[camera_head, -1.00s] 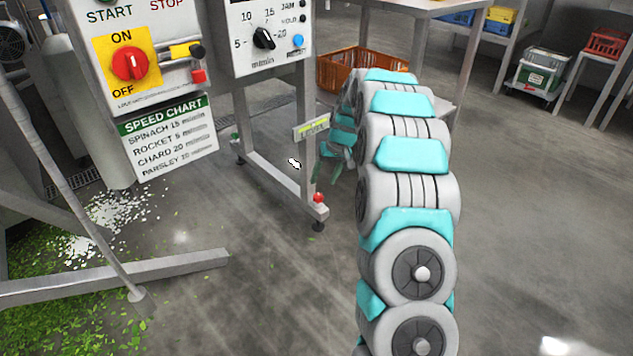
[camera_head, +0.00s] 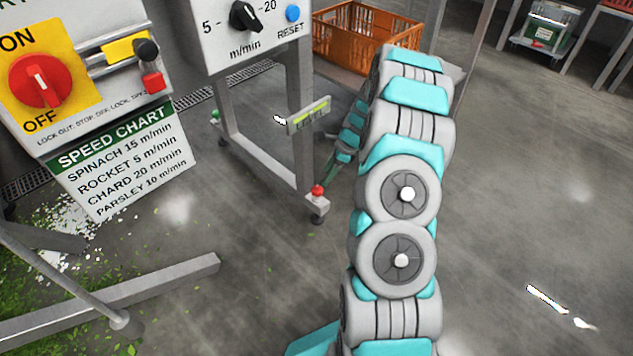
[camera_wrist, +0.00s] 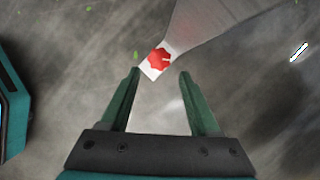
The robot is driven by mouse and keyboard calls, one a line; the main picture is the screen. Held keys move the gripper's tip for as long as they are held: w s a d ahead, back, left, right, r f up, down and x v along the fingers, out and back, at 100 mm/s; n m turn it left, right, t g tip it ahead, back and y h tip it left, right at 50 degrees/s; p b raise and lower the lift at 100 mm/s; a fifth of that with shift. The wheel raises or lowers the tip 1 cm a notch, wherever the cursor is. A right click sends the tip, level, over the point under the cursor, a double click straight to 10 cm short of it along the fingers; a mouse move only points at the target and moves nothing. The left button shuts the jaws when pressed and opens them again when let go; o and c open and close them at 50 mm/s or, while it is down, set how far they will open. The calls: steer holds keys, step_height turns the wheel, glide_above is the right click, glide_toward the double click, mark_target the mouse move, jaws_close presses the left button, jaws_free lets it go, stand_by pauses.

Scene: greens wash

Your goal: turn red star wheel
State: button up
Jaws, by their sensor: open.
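The red star wheel (camera_head: 317,190) sits on the foot end of a grey metal stand, low near the floor, in the head view. In the wrist view the red star wheel (camera_wrist: 159,59) shows from above, on a pale foot plate, just beyond the fingertips and roughly between them. My gripper (camera_wrist: 160,73) is open, with its two green fingers apart and nothing between them.
The stand's grey leg (camera_head: 299,125) rises beside the wheel and carries a small level-like plate (camera_head: 309,115). An orange crate (camera_head: 355,40) is behind. A speed chart (camera_head: 125,160) and control panel are at left. Floor to the right is open.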

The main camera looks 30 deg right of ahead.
mark_target(317, 189)
steer(key=x, duration=0.7)
steer(key=shift+s+f+b, duration=0.1)
steer(key=shift+f+b, duration=0.05)
steer(key=shift+b, duration=0.25)
steer(key=shift+c, duration=0.4)
jaws_close()
